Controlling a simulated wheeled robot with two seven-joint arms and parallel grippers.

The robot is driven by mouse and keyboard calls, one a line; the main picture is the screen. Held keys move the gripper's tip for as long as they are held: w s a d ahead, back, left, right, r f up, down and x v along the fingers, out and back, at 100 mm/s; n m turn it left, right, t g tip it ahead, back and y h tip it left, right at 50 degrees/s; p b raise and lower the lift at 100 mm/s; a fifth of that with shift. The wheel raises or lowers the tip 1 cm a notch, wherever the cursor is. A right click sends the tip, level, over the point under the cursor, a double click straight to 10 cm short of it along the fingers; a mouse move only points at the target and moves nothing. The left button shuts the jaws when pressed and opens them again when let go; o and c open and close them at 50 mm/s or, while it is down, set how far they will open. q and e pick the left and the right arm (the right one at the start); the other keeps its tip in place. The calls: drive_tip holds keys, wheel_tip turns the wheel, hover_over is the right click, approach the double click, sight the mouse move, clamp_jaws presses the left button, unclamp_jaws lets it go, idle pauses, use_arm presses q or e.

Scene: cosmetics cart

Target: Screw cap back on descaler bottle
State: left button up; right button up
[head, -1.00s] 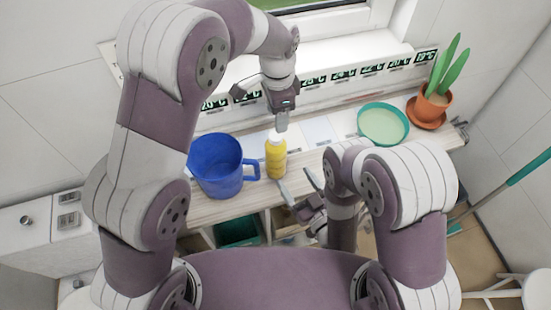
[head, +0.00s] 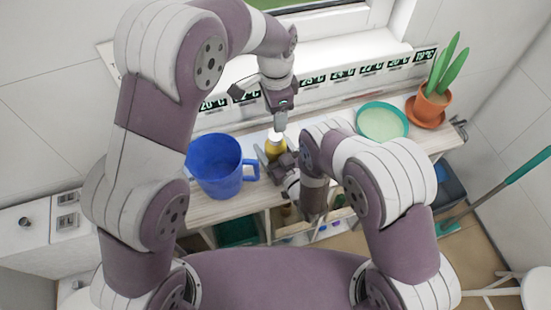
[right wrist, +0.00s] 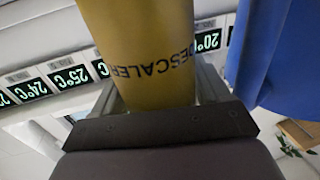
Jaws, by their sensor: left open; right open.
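The yellow descaler bottle (head: 276,147) stands upright on the wooden shelf, beside the blue jug. A white cap or top (head: 277,135) shows at its upper end; how it is seated is too small to tell. My left gripper (head: 281,124) is open, pointing down just above the white top. My right gripper (head: 273,160) is open at the bottle's lower part, with its fingers on either side. The right wrist view shows the yellow bottle (right wrist: 145,50) between the fingers, with the word DESCALER upside down. My right gripper hides the bottle's base in the head view.
The blue jug (head: 217,167) stands close left of the bottle, its handle towards it; it also shows in the right wrist view (right wrist: 272,60). A teal bowl (head: 382,121) and a potted plant (head: 431,103) stand farther right. Temperature displays (head: 343,73) line the back.

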sight(275, 135)
clamp_jaws()
use_arm(q)
drive_tip(key=n, duration=0.9)
drive_tip(key=shift+n, duration=0.3)
drive_tip(key=n, duration=0.8)
drive_tip(key=shift+f, duration=4)
